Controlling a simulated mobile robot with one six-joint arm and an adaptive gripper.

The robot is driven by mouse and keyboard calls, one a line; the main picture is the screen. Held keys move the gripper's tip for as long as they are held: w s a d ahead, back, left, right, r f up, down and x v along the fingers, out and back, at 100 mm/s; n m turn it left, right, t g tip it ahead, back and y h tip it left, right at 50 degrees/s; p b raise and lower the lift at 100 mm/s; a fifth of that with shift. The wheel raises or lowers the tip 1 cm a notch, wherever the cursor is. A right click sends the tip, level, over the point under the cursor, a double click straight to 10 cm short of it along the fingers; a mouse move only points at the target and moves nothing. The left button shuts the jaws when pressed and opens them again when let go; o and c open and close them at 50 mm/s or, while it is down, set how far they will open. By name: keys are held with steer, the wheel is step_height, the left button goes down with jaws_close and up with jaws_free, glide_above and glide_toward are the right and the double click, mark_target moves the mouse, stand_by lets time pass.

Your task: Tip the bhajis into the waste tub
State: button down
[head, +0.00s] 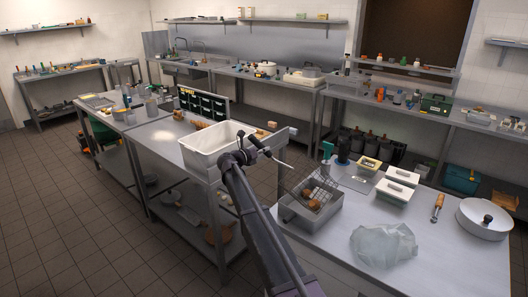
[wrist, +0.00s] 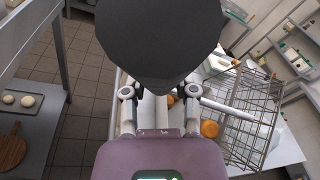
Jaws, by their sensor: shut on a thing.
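My gripper (head: 256,148) is shut on the dark handle (wrist: 160,40) of a wire basket (head: 312,182), above the counter edge. The handle fills the top middle of the wrist view, and the mesh (wrist: 245,112) shows at its right. The basket hangs tilted over a grey metal tub (head: 293,219) on the right-hand counter. Brown-orange bhajis (head: 314,204) show at the basket's lower part; one also shows in the wrist view (wrist: 210,129). I cannot tell whether each lies in the mesh or in the tub. A white tub (head: 205,158) stands on the left counter, behind my gripper.
A dark bin rack (head: 203,102) stands behind the white tub.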

steer(key=w+a+f+n+b, duration=0.3)
steer(key=f+n+b, duration=0.1)
steer(key=f+b, duration=0.4)
steer(key=shift+f, duration=0.2)
stand_by(2.2)
steer(key=shift+w+a, duration=0.1)
steer(key=shift+w, duration=0.05)
steer(key=shift+s+d+r+m+t+h+p, duration=0.1)
steer(key=shift+s+d+r+m+h+p, duration=0.2)
steer(key=shift+s+r+m+p, duration=0.85)
steer(key=shift+d+r+m+t+h+p, duration=0.15)
steer(key=shift+d+r+m+p, duration=0.45)
steer(key=shift+r, duration=1.05)
steer(key=shift+s+d+r+m+t+h+p, duration=0.1)
steer(key=shift+s+r+m+h+p, duration=0.15)
steer(key=shift+s+r+m+p, duration=0.7)
steer(key=shift+w+r+n, duration=0.3)
steer(key=shift+w+r, duration=0.05)
steer(key=shift+r, duration=0.1)
